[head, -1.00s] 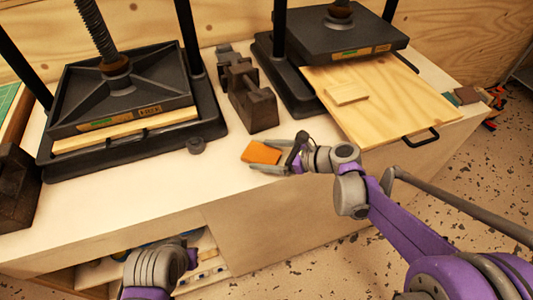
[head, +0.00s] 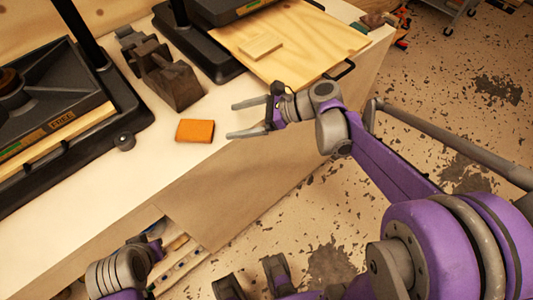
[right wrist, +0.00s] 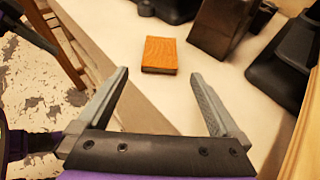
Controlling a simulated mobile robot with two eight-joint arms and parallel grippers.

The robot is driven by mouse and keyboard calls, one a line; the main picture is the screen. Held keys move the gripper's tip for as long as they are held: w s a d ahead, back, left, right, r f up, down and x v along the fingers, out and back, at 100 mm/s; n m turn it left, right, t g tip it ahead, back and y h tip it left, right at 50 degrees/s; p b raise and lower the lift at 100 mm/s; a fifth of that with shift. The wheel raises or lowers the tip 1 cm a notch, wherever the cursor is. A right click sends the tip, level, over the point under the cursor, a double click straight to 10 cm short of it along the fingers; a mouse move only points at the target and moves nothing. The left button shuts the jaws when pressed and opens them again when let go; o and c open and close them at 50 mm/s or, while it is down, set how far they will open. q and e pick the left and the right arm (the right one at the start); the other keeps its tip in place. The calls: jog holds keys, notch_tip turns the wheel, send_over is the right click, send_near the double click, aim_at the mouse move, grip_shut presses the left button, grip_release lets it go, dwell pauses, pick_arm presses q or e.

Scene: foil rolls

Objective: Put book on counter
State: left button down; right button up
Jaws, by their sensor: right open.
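A small orange book (head: 195,131) lies flat on the pale counter (head: 100,190) near its front edge. It also shows in the right wrist view (right wrist: 160,54), beyond the open fingers. My right gripper (head: 241,119) is open and empty, to the right of the book and apart from it. In the right wrist view my right gripper (right wrist: 158,88) has its two fingers spread wide with nothing between them. Of my left arm only a part shows at the lower left; I cannot make out its fingertips with certainty.
Dark metal blocks (head: 172,82) stand behind the book. A black press (head: 50,125) is at the left, and another is at the back with a wooden board (head: 290,45) on it. Bare counter surrounds the book. An open shelf with items (head: 180,262) is below.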

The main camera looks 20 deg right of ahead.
jog(key=s+f+n+g+h, duration=0.2)
jog(key=s+f+n+h, duration=0.45)
jog(key=s+n, duration=0.45)
jog(key=s+d+f+n+t+h, duration=0.1)
jog(key=s+d+f+n+h, duration=0.3)
jog(key=n, duration=0.8)
jog(key=s+d+h, duration=0.1)
jog(key=s+d, duration=0.1)
jog(key=s, duration=0.1)
jog(key=shift+s+f, duration=0.25)
jog(key=shift+s, duration=0.05)
jog(key=shift+r+h, duration=0.1)
jog(key=shift+h, duration=0.15)
notch_tip(320, 180, up, 7)
jog(key=w+p, duration=0.1)
jog(key=p, duration=0.5)
jog(key=shift+f, duration=0.2)
